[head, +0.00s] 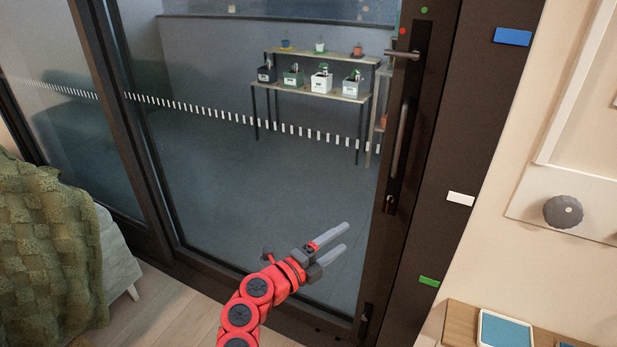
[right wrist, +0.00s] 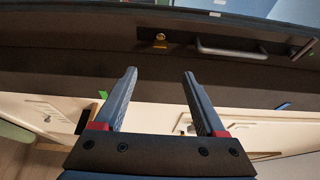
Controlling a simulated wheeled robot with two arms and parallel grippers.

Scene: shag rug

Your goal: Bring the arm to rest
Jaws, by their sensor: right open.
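My right gripper (head: 344,238) is in the lower middle of the head view, at the end of a red arm. Its two grey fingers are apart with nothing between them, in front of the glass door. The right wrist view shows the open fingers too (right wrist: 160,73), with empty space between them and the dark door frame beyond. The fingers look clear of the door handle (head: 402,140). My left gripper is in neither view.
A glass door (head: 270,190) with a dark frame fills the middle. Behind it stands a plant shelf (head: 325,93). A sofa with a green blanket (head: 45,245) is at left. A wall knob (head: 563,211) and wooden ledge (head: 462,318) are at right.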

